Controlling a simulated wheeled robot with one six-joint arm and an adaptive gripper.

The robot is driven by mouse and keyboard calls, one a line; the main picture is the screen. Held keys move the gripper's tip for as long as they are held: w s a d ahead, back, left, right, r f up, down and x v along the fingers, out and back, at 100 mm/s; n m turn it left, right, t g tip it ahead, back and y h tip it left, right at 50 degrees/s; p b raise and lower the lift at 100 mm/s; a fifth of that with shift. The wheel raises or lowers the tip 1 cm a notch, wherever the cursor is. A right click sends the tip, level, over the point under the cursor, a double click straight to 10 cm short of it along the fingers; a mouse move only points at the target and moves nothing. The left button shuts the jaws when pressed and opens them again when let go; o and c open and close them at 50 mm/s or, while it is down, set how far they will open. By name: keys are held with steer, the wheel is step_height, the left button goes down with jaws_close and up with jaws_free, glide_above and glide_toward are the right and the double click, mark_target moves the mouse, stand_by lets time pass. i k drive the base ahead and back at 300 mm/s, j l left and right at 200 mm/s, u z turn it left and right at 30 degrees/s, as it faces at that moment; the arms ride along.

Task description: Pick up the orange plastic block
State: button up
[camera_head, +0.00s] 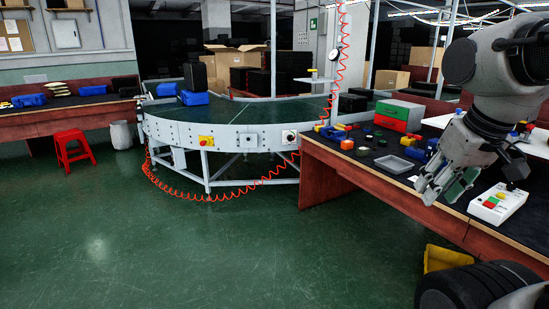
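Several small coloured pieces lie on the dark top of the workbench (385,178) at the right. One orange-looking piece (347,144) sits near the bench's left end, but it is too small to tell its exact shape or whether it is the orange plastic block. Red, yellow and blue pieces lie close around it. My gripper (427,193) hangs over the front part of the bench, pointing down and left. It is to the right of and nearer than the orange piece, apart from it. No held object is visible; the finger gap is unclear. My arm hides part of the bench behind it.
A grey tray (394,164) lies between the small pieces and my gripper. A green and red case (398,115) stands behind. A white control box (497,204) is at the right. The curved conveyor (235,137) with a coiled red hose is left; open floor lies in front.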

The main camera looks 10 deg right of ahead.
mark_target(348, 144)
steer(key=i+l+z, duration=0.15)
steer(key=i+l, duration=0.4)
steer(key=i+l+z, duration=0.15)
steer(key=i+l, duration=0.35)
steer(key=i, duration=0.3)
steer(key=i+j+z, duration=0.25)
steer(key=i+j, duration=1.45)
